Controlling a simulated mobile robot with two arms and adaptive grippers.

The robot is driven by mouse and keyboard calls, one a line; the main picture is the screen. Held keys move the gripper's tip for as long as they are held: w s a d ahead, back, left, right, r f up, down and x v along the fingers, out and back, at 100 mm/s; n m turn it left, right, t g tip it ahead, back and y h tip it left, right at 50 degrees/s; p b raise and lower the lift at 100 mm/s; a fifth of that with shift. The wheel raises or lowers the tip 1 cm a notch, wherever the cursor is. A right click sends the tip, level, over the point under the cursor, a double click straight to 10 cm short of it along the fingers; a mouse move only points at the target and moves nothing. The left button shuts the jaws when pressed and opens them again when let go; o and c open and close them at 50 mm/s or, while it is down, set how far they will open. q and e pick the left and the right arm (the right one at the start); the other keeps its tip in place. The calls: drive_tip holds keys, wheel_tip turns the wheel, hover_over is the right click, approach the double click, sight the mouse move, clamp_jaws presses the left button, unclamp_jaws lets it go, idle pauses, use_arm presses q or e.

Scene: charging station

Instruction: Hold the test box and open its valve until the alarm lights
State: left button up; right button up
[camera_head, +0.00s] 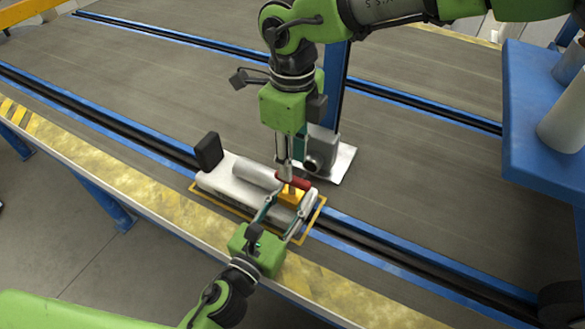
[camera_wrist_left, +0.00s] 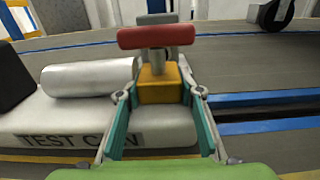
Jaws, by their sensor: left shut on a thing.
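The test box (camera_head: 222,187) is a pale, low case with a light cylinder on top, lying on the conveyor inside a yellow outline. In the left wrist view it (camera_wrist_left: 60,118) carries dark lettering. Its valve has a red handle (camera_wrist_left: 156,36) on a grey stem above an orange block (camera_wrist_left: 160,84). My left gripper (camera_wrist_left: 161,94) has its fingers on either side of the orange block and is shut on it. In the head view my right gripper (camera_head: 285,168) points down at the red handle from above; its fingers look close together, and their grip is unclear. I cannot identify a lit alarm.
A grey device (camera_head: 321,150) with a round front stands on a plate just behind the box. A black block (camera_head: 208,152) stands at the box's left end. A blue table (camera_head: 535,95) with pale cylinders is at right. The conveyor (camera_head: 420,170) is clear between.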

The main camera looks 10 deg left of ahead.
wheel_tip(320, 180, up, 8)
idle(0.4)
use_arm(q)
drive_tip(key=o, duration=1.4)
drive_tip(key=shift+o, duration=0.2)
drive_tip(key=shift+s, duration=0.1)
